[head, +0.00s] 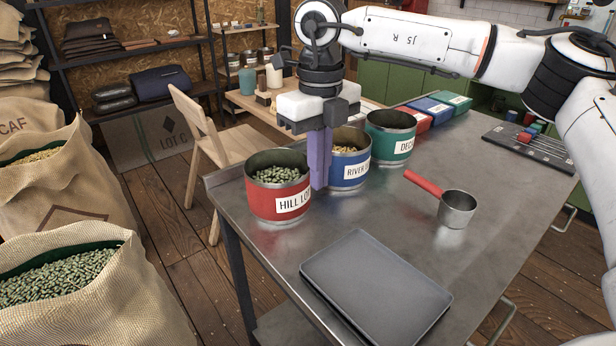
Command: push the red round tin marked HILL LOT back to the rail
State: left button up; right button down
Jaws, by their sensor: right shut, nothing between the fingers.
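The red round tin (265,204) labelled HILL LO, the label's end hidden by my fingers, stands upright on the steel table. It is open-topped and holds greenish beans. My right gripper (319,186) points down just to the right of the red tin, its purple fingers shut with nothing between them. The fingers are between the red tin and the blue tin, and I cannot tell whether they touch either one. The table's far-left edge (226,173) runs behind the tins; a rail is not clearly made out there. My left gripper is not in view.
A blue tin (349,178) labelled RIVER and a green tin (391,148) labelled DEC stand to the right in a row. A red-handled scoop (456,212) and a flat grey slab (376,290) lie nearer. Bare steel lies between the tins and the slab.

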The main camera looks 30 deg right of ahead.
aim_at(279, 185)
notch_tip(279, 185, down, 8)
jog(key=shift+s+r, duration=0.1)
jog(key=shift+r, duration=0.1)
jog(key=w, duration=0.2)
jog(key=shift+w+a+f+p, duration=0.25)
jog(key=shift+w+f+p, duration=0.15)
jog(key=shift+w+a, duration=0.1)
jog(key=shift+w, duration=0.55)
